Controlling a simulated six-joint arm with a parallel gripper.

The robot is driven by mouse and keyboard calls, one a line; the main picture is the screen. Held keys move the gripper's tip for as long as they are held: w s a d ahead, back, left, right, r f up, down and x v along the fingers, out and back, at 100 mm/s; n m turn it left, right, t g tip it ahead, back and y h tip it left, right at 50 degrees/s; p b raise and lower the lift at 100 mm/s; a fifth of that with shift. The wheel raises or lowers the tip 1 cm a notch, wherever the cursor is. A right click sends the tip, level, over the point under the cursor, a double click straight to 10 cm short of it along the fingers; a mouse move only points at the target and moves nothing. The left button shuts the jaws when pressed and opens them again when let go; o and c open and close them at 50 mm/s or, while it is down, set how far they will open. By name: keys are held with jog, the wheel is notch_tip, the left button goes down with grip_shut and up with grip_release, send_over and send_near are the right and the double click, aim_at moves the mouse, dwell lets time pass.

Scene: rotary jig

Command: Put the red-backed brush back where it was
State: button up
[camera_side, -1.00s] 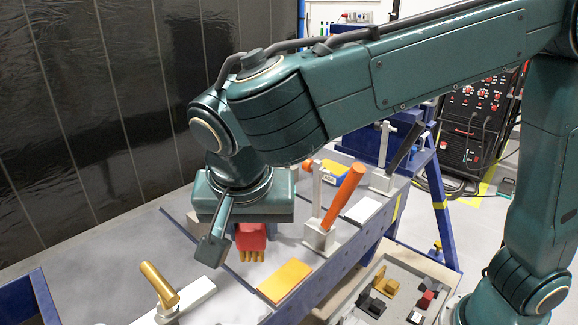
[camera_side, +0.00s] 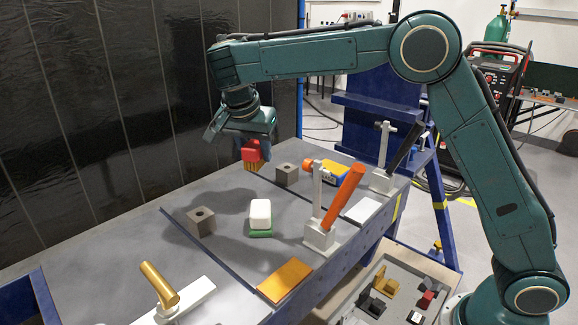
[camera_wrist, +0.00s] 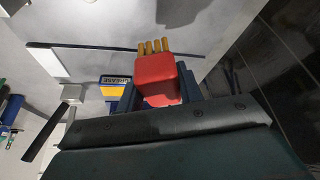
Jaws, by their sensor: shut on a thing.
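The red-backed brush (camera_side: 251,153) hangs in the air above the far part of the grey bench, its tan bristles pointing down. My gripper (camera_side: 254,139) is shut on its red back. In the wrist view the brush's red back (camera_wrist: 157,82) sits between my two gripper fingers (camera_wrist: 158,95), and the bristles (camera_wrist: 153,46) point away from me. The brush touches nothing else that I can see.
A white-and-green block (camera_side: 260,216) and two grey holed blocks (camera_side: 201,222) (camera_side: 286,174) stand on the bench. A dark wall (camera_side: 100,100) is behind.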

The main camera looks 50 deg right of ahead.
aim_at(249, 147)
jog(key=shift+w+d, duration=0.35)
jog(key=shift+d, duration=0.3)
jog(key=shift+f, duration=4.05)
jog(key=shift+f, duration=0.15)
jog(key=o, duration=1)
jog(key=shift+c, duration=0.2)
jog(key=shift+v, duration=6.15)
